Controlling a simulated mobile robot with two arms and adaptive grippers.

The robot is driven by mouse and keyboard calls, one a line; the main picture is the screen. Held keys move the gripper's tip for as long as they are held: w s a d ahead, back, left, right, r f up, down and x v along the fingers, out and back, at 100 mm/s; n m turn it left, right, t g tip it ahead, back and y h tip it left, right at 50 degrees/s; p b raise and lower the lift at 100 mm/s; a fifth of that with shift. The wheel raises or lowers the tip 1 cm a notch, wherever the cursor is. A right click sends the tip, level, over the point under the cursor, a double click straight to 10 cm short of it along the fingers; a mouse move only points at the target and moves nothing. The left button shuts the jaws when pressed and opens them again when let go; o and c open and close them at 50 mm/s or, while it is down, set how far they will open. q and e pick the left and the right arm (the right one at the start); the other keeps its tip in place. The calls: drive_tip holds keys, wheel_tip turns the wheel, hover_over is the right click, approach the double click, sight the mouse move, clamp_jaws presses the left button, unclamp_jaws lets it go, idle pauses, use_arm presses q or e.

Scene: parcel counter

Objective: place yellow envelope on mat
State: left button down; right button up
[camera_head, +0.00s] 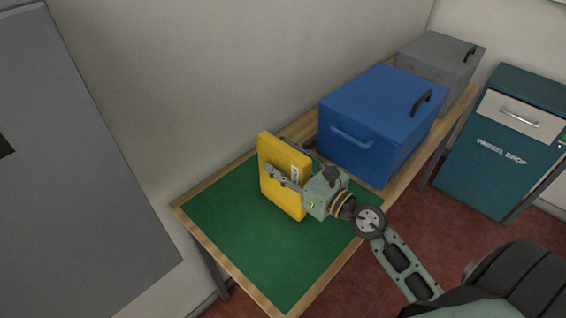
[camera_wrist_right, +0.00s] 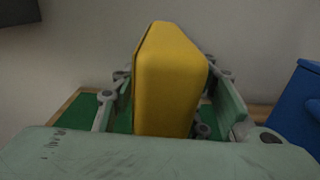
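In the right wrist view the envelope (camera_wrist_right: 170,85) fills the space between the two fingers (camera_wrist_right: 172,105). My left gripper is not in view.
A blue box (camera_head: 365,125) with dark handle stands on the wooden table behind the mat, and a grey box (camera_head: 440,65) stands beyond it. A teal parcel drop cabinet (camera_head: 500,165) is at the right. The mat's front and left are clear.

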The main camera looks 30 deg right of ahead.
drive_tip(key=shift+r, duration=0.15)
drive_tip(key=shift+s+d, duration=0.1)
drive_tip(key=shift+s, duration=0.1)
drive_tip(key=b, duration=0.6)
approach(307, 180)
drive_tip(key=shift+x, duration=2.7)
drive_tip(key=shift+r, duration=0.1)
